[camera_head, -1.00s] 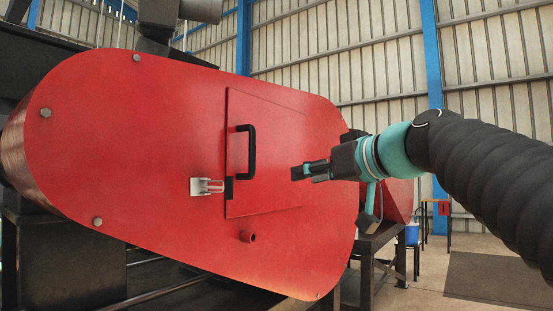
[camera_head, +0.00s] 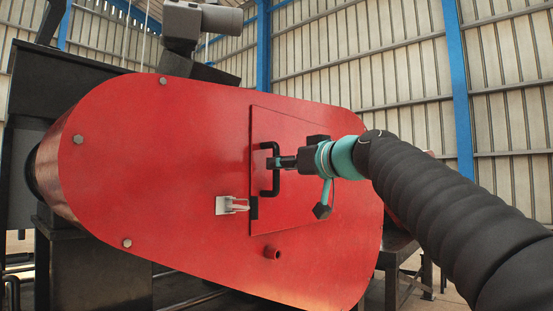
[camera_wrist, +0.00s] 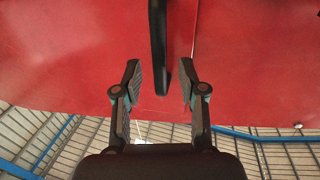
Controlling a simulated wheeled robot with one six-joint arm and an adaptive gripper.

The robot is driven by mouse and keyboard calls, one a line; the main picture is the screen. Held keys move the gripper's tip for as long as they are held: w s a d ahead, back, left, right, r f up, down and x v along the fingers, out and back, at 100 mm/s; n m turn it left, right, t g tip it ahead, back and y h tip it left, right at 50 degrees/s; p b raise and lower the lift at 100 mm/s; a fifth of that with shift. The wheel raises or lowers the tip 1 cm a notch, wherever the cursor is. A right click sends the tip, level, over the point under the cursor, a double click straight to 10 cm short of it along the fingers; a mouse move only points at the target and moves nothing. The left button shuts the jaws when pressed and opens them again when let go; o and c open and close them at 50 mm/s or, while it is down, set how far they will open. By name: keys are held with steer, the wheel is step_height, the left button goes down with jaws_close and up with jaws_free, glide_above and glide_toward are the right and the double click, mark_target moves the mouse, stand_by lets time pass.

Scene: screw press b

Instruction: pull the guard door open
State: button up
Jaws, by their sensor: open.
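The guard door (camera_head: 315,205) is a red panel that looks flush in the large red guard. Its black upright handle (camera_head: 269,184) is near the door's left edge. My gripper (camera_head: 277,162) is at the upper part of the handle, coming from the right. In the wrist view, the open fingers of my gripper (camera_wrist: 160,76) stand either side of the lower-showing end of the handle (camera_wrist: 158,40). Whether a finger touches it I cannot tell. A metal latch (camera_head: 231,205) sits left of the door, beside a black catch (camera_head: 254,208); whether they are hooked is unclear.
A grey motor-like unit (camera_head: 203,22) stands above. Blue posts (camera_head: 458,90) and a ribbed wall lie behind. Open air is in front of the door.

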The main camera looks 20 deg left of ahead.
mark_target(275, 187)
steer(key=shift+p+x, duration=0.35)
steer(key=shift+x, duration=1.2)
jaws_close()
